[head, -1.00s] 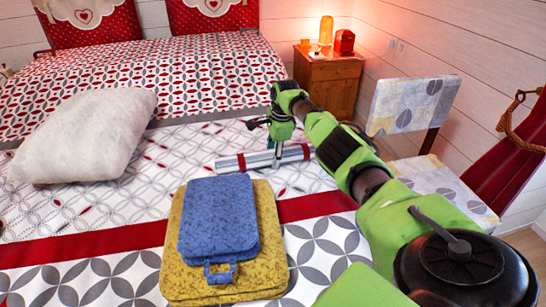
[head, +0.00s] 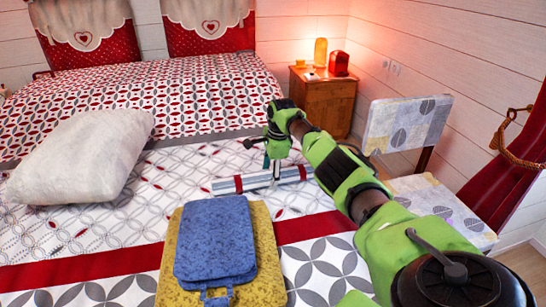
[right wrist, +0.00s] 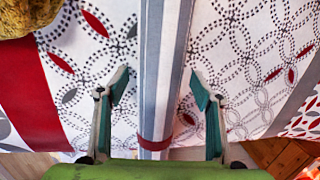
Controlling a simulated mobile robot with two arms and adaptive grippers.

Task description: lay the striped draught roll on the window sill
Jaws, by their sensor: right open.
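The striped draught roll (head: 228,185), grey and white with red bands, lies on the patterned bed. My right gripper (head: 275,178) is over the right half of the roll, pointing down. In the right wrist view the roll (right wrist: 160,50) runs lengthwise between the two open fingers of my right gripper (right wrist: 160,88). A gap shows on each side, and a red band is near the palm. Whether the fingertips reach the bed is hard to tell. My left gripper is not in view. No window sill can be made out.
Blue (head: 215,240) and yellow (head: 262,265) folded pieces lie on the bed (head: 100,230) in front of the roll. A white pillow (head: 85,155) is at left. A chair (head: 405,125), a nightstand (head: 325,100) with a lamp and a red curtain (head: 500,170) are at right.

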